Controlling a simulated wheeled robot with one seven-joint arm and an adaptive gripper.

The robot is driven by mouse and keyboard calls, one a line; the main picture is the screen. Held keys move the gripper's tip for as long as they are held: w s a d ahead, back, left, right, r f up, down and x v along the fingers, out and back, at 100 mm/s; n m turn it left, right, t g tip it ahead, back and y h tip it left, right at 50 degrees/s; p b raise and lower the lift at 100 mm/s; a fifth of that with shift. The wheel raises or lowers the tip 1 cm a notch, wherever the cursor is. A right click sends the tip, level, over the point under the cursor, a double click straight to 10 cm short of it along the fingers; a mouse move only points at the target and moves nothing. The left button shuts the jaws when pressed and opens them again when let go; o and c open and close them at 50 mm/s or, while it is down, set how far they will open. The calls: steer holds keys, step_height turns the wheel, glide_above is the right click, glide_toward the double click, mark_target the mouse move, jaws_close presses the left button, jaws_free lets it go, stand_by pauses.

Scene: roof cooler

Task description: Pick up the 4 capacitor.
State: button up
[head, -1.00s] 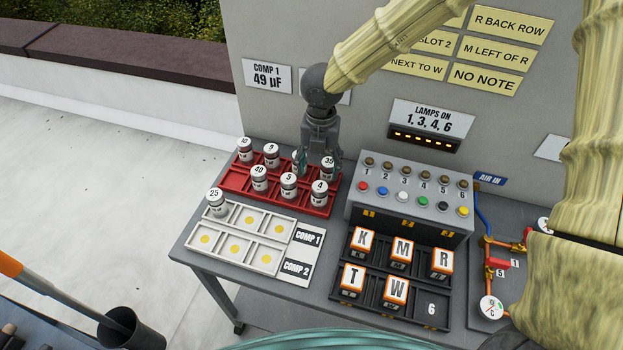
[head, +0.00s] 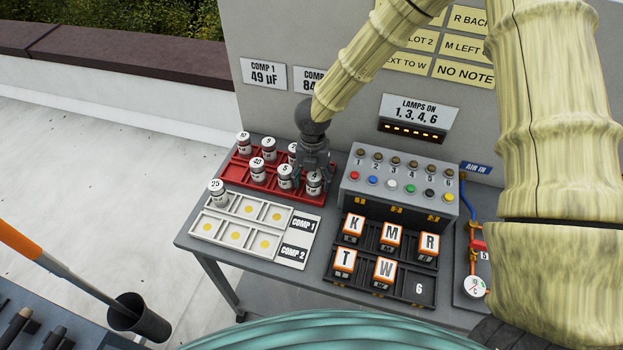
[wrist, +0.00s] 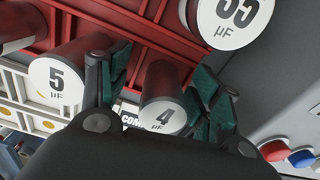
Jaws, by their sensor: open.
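The 4 capacitor (head: 314,188) stands upright in the front right of the red rack (head: 236,172), a dark can with a white label on top. It also shows in the wrist view (wrist: 163,100), between the two teal-padded fingers of my gripper (wrist: 160,88). In the head view my gripper (head: 314,180) points down at the 4 capacitor and partly covers it. The fingers are open, one on each side of the can, with gaps visible. The 5 capacitor (wrist: 58,78) stands just outside the left finger, and the 35 capacitor (wrist: 232,20) is beyond the right one.
Several other capacitors stand in the red rack, among them the 40 capacitor (head: 257,168). A white tray (head: 208,236) in front holds the 25 capacitor (head: 217,192); its other cells are empty. A grey switch box (head: 350,192) stands close to the right, above a dark letter-block tray (head: 400,290).

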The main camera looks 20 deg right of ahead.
mark_target(316, 180)
steer(key=shift+s+r, duration=0.35)
steer(key=shift+s, duration=0.3)
steer(key=shift+s+r, duration=0.45)
steer(key=shift+s, duration=0.35)
steer(key=shift+c, duration=1.3)
steer(key=shift+s+r, duration=0.2)
steer(key=shift+s, duration=0.1)
steer(key=c, duration=0.3)
steer(key=shift+w+f, duration=0.2)
steer(key=shift+w, duration=0.05)
steer(key=c, duration=0.4)
steer(key=shift+w+f, duration=0.6)
steer(key=shift+w, duration=0.2)
steer(key=shift+c, duration=1.1)
steer(key=shift+s+r, duration=0.25)
steer(key=shift+w, duration=0.1)
